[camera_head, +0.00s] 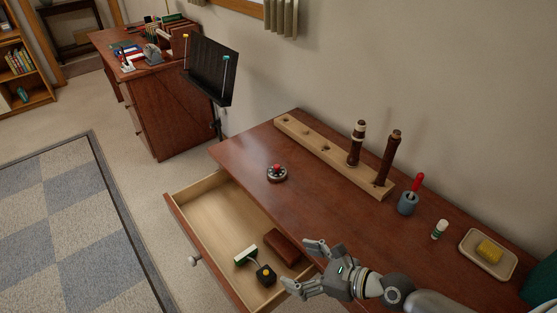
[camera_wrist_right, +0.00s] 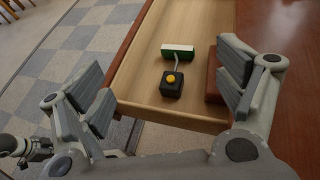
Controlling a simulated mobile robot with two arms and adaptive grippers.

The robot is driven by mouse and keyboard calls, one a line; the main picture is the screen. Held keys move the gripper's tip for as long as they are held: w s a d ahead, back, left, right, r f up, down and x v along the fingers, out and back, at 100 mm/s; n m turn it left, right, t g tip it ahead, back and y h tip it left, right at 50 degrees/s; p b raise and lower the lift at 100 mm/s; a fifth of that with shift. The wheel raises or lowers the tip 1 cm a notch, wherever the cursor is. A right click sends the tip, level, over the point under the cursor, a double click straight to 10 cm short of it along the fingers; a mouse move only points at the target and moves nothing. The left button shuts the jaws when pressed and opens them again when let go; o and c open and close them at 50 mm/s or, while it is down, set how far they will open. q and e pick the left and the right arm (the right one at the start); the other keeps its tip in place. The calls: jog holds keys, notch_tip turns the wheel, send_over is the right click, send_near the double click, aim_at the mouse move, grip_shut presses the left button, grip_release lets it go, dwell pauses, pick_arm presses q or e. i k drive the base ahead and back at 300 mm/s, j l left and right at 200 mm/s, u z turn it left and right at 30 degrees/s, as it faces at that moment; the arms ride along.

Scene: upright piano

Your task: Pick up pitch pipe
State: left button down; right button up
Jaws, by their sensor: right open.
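A small round disc (camera_head: 277,173) with a dark and pale rim and a red top lies on the desk, left of its middle; it looks like the pitch pipe. My right gripper (camera_head: 303,264) is open and empty over the right end of the open drawer, in front of and to the right of the disc. In the wrist view my right gripper (camera_wrist_right: 165,92) has its fingers wide apart, with drawer items seen between them. The disc does not show in the wrist view.
The open drawer (camera_head: 181,209) holds a green-and-white block (camera_head: 246,255), a black box with a yellow button (camera_head: 265,275) and a brown case (camera_head: 287,246).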

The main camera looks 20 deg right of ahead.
aim_at(274, 176)
jog(key=i+l, duration=0.3)
jog(key=i, duration=0.25)
jog(key=i+l, duration=0.35)
jog(key=i, duration=0.15)
